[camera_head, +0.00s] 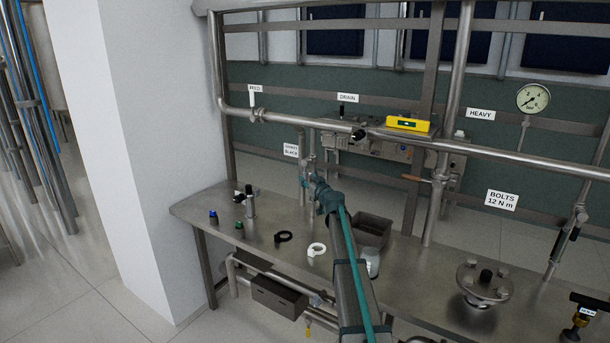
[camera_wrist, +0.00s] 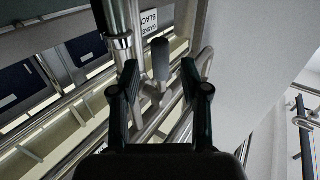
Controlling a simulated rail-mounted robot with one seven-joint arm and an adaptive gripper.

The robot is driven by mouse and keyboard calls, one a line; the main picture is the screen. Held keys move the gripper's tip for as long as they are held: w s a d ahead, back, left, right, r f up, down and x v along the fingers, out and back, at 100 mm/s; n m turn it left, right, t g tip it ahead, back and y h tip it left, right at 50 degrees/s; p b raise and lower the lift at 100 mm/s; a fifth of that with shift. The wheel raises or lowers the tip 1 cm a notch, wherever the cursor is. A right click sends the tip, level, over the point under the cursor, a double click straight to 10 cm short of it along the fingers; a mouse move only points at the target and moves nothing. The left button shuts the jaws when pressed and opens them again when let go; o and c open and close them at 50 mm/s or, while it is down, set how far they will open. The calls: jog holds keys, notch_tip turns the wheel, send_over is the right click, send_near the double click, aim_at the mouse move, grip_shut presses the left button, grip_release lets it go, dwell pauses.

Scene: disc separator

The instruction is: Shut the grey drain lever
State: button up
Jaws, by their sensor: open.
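My gripper (camera_head: 314,180) is at the pipework behind the bench's back edge, below and left of the DRAIN label (camera_head: 347,98). In the wrist view my gripper (camera_wrist: 160,80) is open, with one finger on each side of a grey, rounded lever handle (camera_wrist: 160,58). This looks like the grey drain lever, but no label on it shows. The handle sits on a metal stem and stands between the fingertips, with a gap to each finger. I cannot tell its depth relative to the tips. In the head view my arm and gripper partly hide this area.
A thick steel pipe (camera_wrist: 122,45) runs close beside the left finger. The GASKET BLACK sign (camera_head: 291,150) hangs nearby. The bench (camera_head: 215,205) holds a black ring (camera_head: 283,237), a white ring (camera_head: 316,249), a dark tray (camera_head: 371,230) and a flanged part (camera_head: 484,283). A yellow level (camera_head: 408,124) lies above.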

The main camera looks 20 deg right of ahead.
aim_at(306, 177)
jog(key=shift+w+a+p, duration=0.1)
jog(key=shift+w+p, duration=0.3)
jog(key=shift+w, duration=1.3)
grip_shut()
